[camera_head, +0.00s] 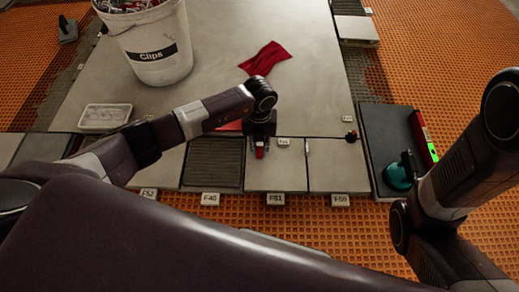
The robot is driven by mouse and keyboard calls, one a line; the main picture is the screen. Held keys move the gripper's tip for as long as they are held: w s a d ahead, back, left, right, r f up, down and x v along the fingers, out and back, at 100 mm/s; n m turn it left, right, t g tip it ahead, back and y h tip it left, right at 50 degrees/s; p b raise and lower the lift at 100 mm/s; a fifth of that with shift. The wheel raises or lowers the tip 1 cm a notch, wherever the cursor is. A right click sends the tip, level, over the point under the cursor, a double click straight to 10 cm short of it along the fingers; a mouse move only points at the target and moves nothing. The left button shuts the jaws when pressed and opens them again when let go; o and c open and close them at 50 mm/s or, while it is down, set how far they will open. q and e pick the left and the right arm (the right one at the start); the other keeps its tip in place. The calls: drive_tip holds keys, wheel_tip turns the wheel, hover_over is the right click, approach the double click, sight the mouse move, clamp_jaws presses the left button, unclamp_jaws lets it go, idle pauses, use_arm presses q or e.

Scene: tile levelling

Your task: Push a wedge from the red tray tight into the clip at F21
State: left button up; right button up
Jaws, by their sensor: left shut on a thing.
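My left gripper (260,132) points down over the row of small tiles in the middle. It is shut on a small red wedge (260,150), which sticks out below the fingers near a tile joint. Part of a flat red thing, probably the red tray (229,126), shows behind my left forearm; the rest is hidden. A small label (284,142) lies right of the gripper, too small to read surely. The clip at F21 cannot be made out; the gripper may cover it. A thin pale upright piece (306,147) stands at the joint further right. My right gripper is out of view.
A white bucket (155,60) marked Clips stands at the back left, near a clear plastic box (105,116). A red cloth (265,58) lies on the large tile. A turquoise suction cup (398,176) and a red-green level (422,135) lie at the right by my right arm.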

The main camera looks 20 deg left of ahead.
use_arm(q)
drive_tip(key=shift+w+a+b, duration=0.25)
drive_tip(key=shift+w+b, duration=0.25)
drive_tip(key=shift+w, duration=0.35)
drive_tip(key=shift+w+a+b, duration=0.2)
drive_tip(key=shift+w+b, duration=0.2)
drive_tip(key=shift+w, duration=0.25)
drive_tip(key=shift+w+a+b, duration=0.2)
drive_tip(key=shift+w+b, duration=0.2)
drive_tip(key=shift+w, duration=0.25)
idle(1.0)
drive_tip(key=o, duration=0.9)
drive_tip(key=shift+s, duration=0.1)
wheel_tip(320, 180, up, 12)
drive_tip(key=shift+r, duration=0.1)
